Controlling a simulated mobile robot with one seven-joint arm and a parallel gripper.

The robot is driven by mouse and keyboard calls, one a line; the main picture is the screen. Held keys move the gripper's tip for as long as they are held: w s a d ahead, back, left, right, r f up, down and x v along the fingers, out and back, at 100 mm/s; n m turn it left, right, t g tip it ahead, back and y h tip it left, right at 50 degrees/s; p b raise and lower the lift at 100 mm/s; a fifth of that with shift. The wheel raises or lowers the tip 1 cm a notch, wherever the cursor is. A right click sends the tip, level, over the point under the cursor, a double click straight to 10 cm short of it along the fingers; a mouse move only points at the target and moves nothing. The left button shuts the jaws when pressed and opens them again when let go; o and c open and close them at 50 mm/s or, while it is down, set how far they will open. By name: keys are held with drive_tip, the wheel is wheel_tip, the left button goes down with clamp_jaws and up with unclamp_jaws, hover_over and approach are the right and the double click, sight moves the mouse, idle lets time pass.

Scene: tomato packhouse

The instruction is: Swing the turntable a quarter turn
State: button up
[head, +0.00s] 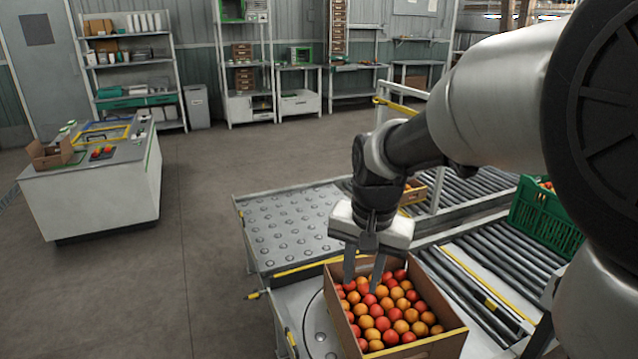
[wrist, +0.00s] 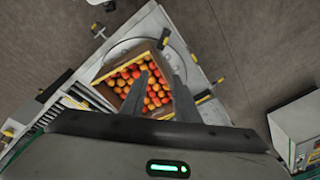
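The turntable (head: 319,328) is a pale round plate set in a metal table, with its rim line visible left of the box. It also shows in the wrist view (wrist: 122,49). An open cardboard box (head: 440,345) full of red and orange tomatoes sits on it and hides most of it. The box also shows in the wrist view (wrist: 94,96). My gripper (head: 362,281) points down over the box's far edge, its two fingers apart with nothing between them. In the wrist view the fingers (wrist: 157,68) overlap the tomatoes; I cannot tell whether they touch the box.
A ball-transfer table (head: 290,222) adjoins behind the turntable. Roller conveyors (head: 490,270) run on the right, with a green crate (head: 545,222) of tomatoes and another box. A grey workbench (head: 95,190) stands at left. The floor between is clear.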

drive_tip(key=w+a+f+m+g+b, duration=0.1)
drive_tip(key=w+a+f+b, duration=0.2)
drive_tip(key=f, duration=0.8)
drive_tip(key=w+a+f+m+g+b, duration=0.1)
drive_tip(key=w+a+f+m+b, duration=0.2)
drive_tip(key=f, duration=0.9)
drive_tip(key=shift+n+h, duration=0.4)
drive_tip(key=shift+n, duration=0.2)
drive_tip(key=f+b, duration=0.1)
drive_tip(key=f, duration=0.4)
drive_tip(key=d+f+b, duration=0.1)
drive_tip(key=f, duration=0.5)
drive_tip(key=f+b, duration=0.1)
drive_tip(key=f, duration=0.5)
drive_tip(key=shift+d+b, duration=0.3)
drive_tip(key=shift+d, duration=0.1)
clamp_jaws()
